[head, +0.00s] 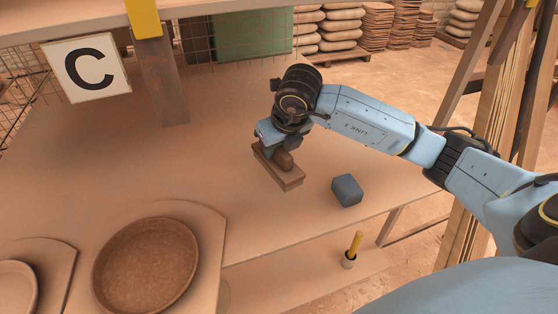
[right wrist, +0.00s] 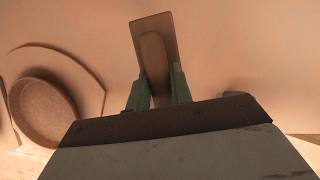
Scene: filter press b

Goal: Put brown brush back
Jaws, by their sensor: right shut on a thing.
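The brown brush (head: 287,179), a flat rectangular block with a rounded grip on top, is at the middle of the table. My right gripper (head: 280,150) is above it and shut on its grip. In the right wrist view the brush (right wrist: 152,25) extends out from between the green fingers of my right gripper (right wrist: 158,85), which close on both sides of the grip. I cannot tell whether its underside touches the table. My left gripper is not in view.
A blue-grey block (head: 347,190) sits right of the brush, near the table edge. A brown round dish (head: 145,265) on a board is at front left. A post (head: 162,80) and a "C" sign (head: 86,68) stand behind. A yellow-handled tool (head: 355,243) stands below the table edge.

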